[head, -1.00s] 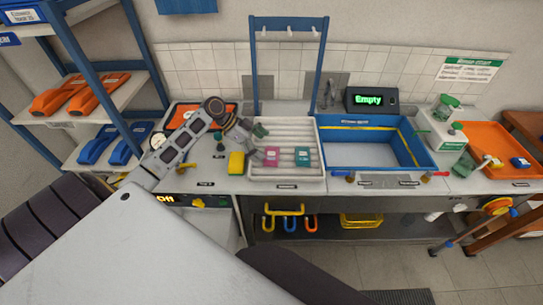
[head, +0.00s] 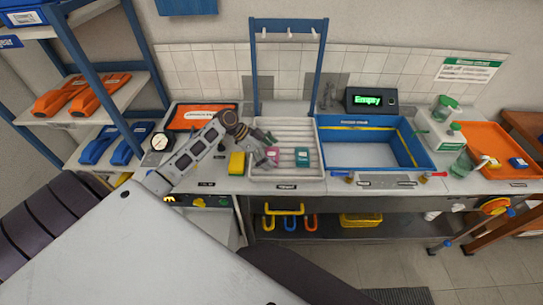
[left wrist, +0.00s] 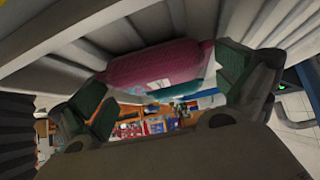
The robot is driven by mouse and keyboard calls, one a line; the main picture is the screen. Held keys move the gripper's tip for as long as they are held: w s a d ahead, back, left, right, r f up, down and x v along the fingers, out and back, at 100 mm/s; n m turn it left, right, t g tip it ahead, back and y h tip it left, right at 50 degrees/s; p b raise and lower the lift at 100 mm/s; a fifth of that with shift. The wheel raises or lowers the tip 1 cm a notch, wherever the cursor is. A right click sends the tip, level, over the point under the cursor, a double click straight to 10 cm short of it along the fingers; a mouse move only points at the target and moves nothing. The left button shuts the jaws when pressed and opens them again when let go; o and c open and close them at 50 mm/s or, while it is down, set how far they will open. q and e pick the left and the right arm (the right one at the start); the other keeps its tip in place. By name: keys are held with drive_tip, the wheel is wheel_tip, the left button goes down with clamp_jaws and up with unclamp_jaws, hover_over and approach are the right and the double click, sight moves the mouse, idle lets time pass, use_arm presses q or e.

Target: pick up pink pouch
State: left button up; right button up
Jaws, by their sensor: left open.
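The pink pouch (head: 273,155) lies on the ribbed white drying rack (head: 288,179), left of a teal pouch (head: 302,157). My left gripper (head: 268,150) is at the pink pouch's left side and covers part of it. In the left wrist view, the pink pouch (left wrist: 155,63) spans much of the space between the two green-padded fingers (left wrist: 165,92). The fingers are spread; whether they touch the pouch is unclear. The teal pouch (left wrist: 187,84) shows behind it. My right gripper is not in view.
A yellow sponge (head: 236,163) stands just left of the rack. A blue-rimmed sink (head: 365,156) adjoins the rack on the right. A blue frame (head: 254,70) with hooks rises behind the rack. An orange tray (head: 493,145) lies at the far right.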

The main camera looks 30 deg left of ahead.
sight(271, 154)
use_arm(q)
drive_tip(key=shift+f, duration=0.1)
idle(0.4)
drive_tip(key=c, duration=1.1)
drive_tip(key=shift+r+b, duration=0.5)
drive_tip(key=shift+r, duration=4.6)
